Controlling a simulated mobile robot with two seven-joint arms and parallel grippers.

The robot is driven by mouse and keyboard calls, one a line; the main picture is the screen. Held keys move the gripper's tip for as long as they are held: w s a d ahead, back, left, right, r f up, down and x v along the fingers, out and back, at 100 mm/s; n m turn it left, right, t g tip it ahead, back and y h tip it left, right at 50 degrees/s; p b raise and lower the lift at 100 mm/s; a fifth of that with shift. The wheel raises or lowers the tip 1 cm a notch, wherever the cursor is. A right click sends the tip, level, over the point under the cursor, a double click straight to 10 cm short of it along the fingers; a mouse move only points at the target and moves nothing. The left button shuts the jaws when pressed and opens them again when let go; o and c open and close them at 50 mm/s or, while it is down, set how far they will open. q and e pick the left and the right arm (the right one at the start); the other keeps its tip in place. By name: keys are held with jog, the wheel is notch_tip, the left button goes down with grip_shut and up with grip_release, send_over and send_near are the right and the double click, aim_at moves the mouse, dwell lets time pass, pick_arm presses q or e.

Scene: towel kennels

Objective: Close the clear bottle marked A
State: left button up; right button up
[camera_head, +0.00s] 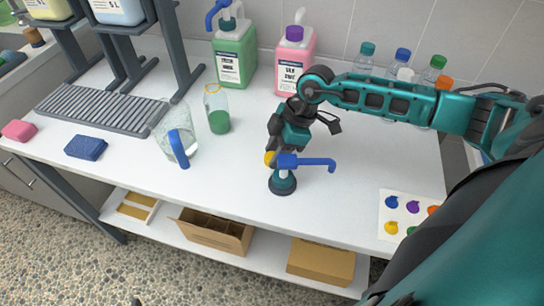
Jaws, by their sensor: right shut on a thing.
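A clear bottle (217,112) with green liquid stands left of centre on the white table. Its neck has a yellow-orange ring and no cap on top. I cannot read a letter A on it. My right gripper (275,151) is shut on a small yellow-orange cap (269,158), to the right of and nearer than that bottle. The cap is partly hidden by the fingers. My left gripper is not in view.
A blue pump head (305,162) on a dark base (283,183) stands close to my right gripper. A clear jug (174,135) stands left of the bottle. Green (234,55) and pink (295,62) containers stand behind. A card with coloured spots (408,215) lies at right.

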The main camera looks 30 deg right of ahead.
jog(key=shift+r, duration=0.1)
jog(key=shift+c, duration=0.4)
jog(key=shift+r, duration=0.25)
pick_arm(q)
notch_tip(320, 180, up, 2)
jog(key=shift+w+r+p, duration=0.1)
jog(key=shift+p, duration=0.9)
pick_arm(e)
notch_tip(320, 180, up, 19)
jog(key=shift+r, duration=0.2)
